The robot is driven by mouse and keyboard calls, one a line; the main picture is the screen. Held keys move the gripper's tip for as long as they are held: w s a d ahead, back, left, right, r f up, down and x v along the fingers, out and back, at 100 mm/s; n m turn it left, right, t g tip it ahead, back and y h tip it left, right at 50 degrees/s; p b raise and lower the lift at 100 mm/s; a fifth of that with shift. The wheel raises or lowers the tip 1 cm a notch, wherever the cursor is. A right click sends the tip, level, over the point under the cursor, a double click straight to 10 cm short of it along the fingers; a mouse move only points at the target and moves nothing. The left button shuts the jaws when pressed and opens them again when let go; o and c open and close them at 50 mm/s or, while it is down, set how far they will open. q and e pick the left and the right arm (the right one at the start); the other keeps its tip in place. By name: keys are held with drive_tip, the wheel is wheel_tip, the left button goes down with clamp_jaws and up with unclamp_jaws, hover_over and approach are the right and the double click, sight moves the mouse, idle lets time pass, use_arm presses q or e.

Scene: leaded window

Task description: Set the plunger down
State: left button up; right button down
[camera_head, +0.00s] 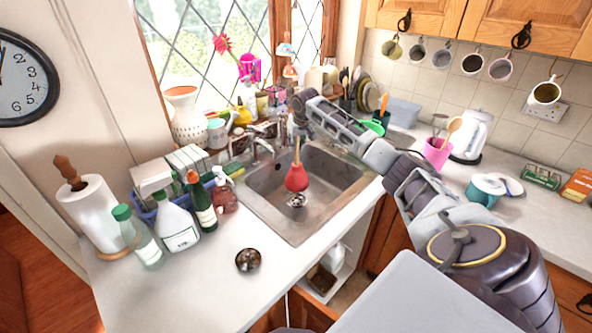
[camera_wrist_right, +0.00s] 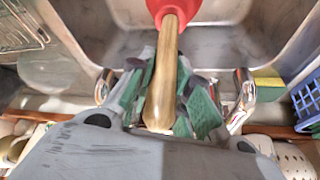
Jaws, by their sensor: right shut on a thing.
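The plunger has a red rubber cup (camera_head: 297,178) and a wooden handle (camera_head: 297,150). It is upright over the sink basin (camera_head: 262,190), with the drain (camera_head: 297,200) just below the cup in the picture; I cannot tell whether the cup touches the basin. My right gripper (camera_head: 298,122) is shut on the upper handle. In the right wrist view the handle (camera_wrist_right: 163,75) runs between the green-padded fingers of that gripper (camera_wrist_right: 168,108), and the red cup (camera_wrist_right: 170,10) is cut off at the top edge. My left gripper is not in view.
Bottles (camera_head: 177,225) and a paper towel roll (camera_head: 95,210) stand left of the sink. A dark metal stopper (camera_head: 248,260) lies on the front counter, which has clear room around it. A pink utensil pot (camera_head: 437,153) and white kettle (camera_head: 470,135) stand right.

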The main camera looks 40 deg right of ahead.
sight(296, 161)
drive_tip(key=shift+f, duration=1.6)
drive_tip(key=shift+f+p, duration=0.35)
drive_tip(key=shift+f, duration=2.7)
drive_tip(key=c, duration=1.3)
unclamp_jaws()
drive_tip(key=shift+r, duration=0.1)
drive_tip(key=shift+r, duration=0.4)
drive_tip(key=shift+b+v, duration=0.35)
drive_tip(key=shift+v, duration=5.75)
